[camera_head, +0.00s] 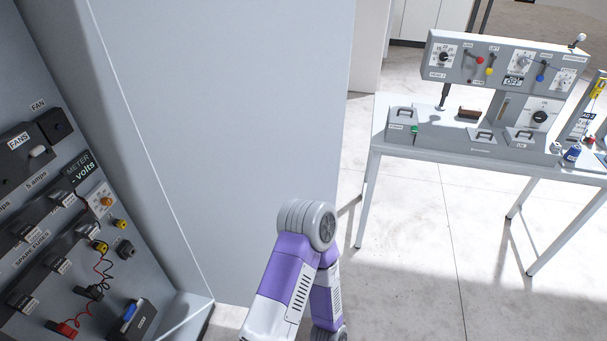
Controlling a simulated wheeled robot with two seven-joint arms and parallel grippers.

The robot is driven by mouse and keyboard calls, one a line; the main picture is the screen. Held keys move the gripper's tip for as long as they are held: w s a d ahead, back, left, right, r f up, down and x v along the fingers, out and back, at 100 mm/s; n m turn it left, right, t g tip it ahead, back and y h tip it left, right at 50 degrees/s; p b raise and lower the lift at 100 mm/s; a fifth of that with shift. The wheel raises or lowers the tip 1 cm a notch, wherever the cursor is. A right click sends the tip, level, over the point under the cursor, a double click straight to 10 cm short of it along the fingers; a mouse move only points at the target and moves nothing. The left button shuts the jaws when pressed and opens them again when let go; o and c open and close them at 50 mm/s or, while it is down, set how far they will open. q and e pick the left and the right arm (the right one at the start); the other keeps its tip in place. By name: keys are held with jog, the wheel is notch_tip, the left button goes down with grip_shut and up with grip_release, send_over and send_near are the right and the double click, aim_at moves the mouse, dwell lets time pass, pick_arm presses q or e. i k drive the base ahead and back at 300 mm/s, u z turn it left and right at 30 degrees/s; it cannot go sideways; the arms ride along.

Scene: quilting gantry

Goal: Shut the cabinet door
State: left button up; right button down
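The cabinet fills the left side, with its inner panel (62,215) exposed. A large plain grey panel (235,130), which looks like the cabinet door standing open, rises to the right of the interior. Its top runs out of the picture. A purple and white arm of mine (285,275) comes up from the bottom centre, its grey joint in front of the lower right part of this panel. I cannot tell whether the arm touches it. Neither gripper is in view.
The inner panel carries a FANS switch (36,152), fuse holders, and red and yellow plugs on leads. The pale floor (420,240) between is clear.

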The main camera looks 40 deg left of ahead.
aim_at(238, 107)
jog(key=z, duration=0.05)
jog(key=i, duration=3.25)
jog(key=u, duration=5.5)
jog(key=k, duration=0.25)
jog(key=z, duration=1)
jog(key=i, duration=1)
